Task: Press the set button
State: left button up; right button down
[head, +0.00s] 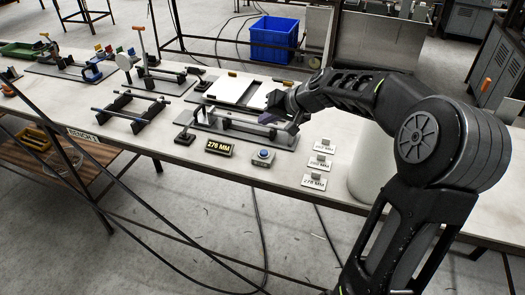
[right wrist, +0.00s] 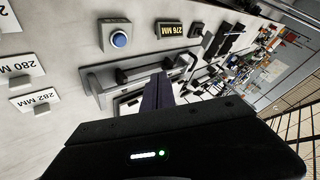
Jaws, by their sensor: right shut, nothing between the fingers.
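The set button appears to be the round blue button (head: 263,154) on top of a small grey box (head: 262,161) near the bench's front edge. In the right wrist view the blue button (right wrist: 119,39) shows at the upper left, uncovered. A black display (head: 219,147) reading 276 MM stands just left of it. My right gripper (head: 292,106) is over the long grey fixture behind the button, apart from the button. Its fingers (right wrist: 158,88) are closed together and empty in the right wrist view. My left gripper is not in view.
Cards marked in MM (head: 314,181) stand right of the button. A long fixture (head: 232,126) lies behind it, with white panels (head: 230,88) farther back. A rod stand (head: 131,108) is to the left. The bench front (head: 193,158) around the button is mostly clear.

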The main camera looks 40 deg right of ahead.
jog(key=b, duration=0.5)
send_over(266, 153)
notch_tip(266, 153, down, 8)
jog(key=shift+s+r, duration=0.1)
jog(key=shift+r, duration=0.15)
jog(key=shift+f+b, duration=0.5)
jog(key=shift+f, duration=0.15)
dwell(1.2)
jog(key=shift+f+b, duration=0.35)
jog(key=shift+b, duration=0.25)
jog(key=shift+f+b, duration=0.6)
jog(key=shift+b, duration=0.05)
dwell(0.5)
jog(key=shift+r, duration=0.1)
jog(key=shift+r+p, duration=0.6)
jog(key=shift+r, duration=0.3)
